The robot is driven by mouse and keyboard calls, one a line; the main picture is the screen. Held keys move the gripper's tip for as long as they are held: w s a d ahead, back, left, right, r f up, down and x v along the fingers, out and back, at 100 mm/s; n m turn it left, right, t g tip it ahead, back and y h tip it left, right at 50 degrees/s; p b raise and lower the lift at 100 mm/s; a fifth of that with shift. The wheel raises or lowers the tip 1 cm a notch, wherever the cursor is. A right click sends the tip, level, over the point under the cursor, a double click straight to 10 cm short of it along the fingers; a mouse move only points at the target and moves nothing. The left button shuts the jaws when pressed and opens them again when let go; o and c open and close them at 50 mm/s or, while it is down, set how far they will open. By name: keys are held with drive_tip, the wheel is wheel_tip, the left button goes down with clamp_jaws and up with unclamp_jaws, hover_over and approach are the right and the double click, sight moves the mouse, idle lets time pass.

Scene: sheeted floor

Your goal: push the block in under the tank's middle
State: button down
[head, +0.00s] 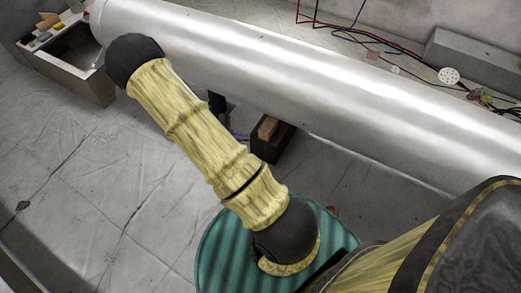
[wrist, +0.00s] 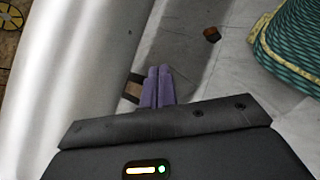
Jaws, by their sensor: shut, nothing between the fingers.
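The tank (head: 330,85) is a long silver cylinder lying across the head view from upper left to right. It fills the left of the wrist view (wrist: 75,70). The block (head: 272,143), dark with a tan wooden patch on top, sits on the floor at the tank's near lower edge, its far part hidden by the tank. In the wrist view a dark and tan piece of it (wrist: 133,89) shows just left of my fingers. My gripper's purple fingers (wrist: 157,72) are shut and empty beside it. In the head view only a bit of my gripper (head: 238,136) shows.
An open box (head: 75,70) with wooden pieces stands at the upper left. Behind the tank lie cables, a white perforated disc (head: 449,75) and a grey slab (head: 475,62). A small brown object (wrist: 211,34) lies on the floor. The sheeted floor at left is largely clear.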

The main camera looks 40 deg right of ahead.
sight(263, 137)
drive_tip(key=w+d+f+n+t+h+b, duration=0.2)
drive_tip(key=f+b, duration=0.4)
drive_tip(key=f, duration=0.6)
drive_tip(key=w+d+f+n+t+h+b, duration=0.1)
drive_tip(key=f+n+t+b, duration=0.4)
drive_tip(key=f, duration=0.6)
drive_tip(key=w+d+f+n+t+h+b, duration=0.2)
drive_tip(key=w+f+n+b, duration=0.3)
drive_tip(key=f, duration=0.7)
drive_tip(key=n+t+h+b, duration=0.1)
drive_tip(key=b, duration=0.1)
drive_tip(key=shift+d+f+t+h+b, duration=0.3)
drive_tip(key=shift+d+t+b, duration=0.05)
drive_tip(key=shift+t, duration=0.05)
drive_tip(key=b+x, duration=0.7)
drive_tip(key=x, duration=0.5)
drive_tip(key=shift+w+d+f, duration=0.15)
drive_tip(key=shift+d, duration=0.25)
drive_tip(key=shift+w+d, duration=0.25)
drive_tip(key=shift+d, duration=0.3)
drive_tip(key=shift+r, duration=0.25)
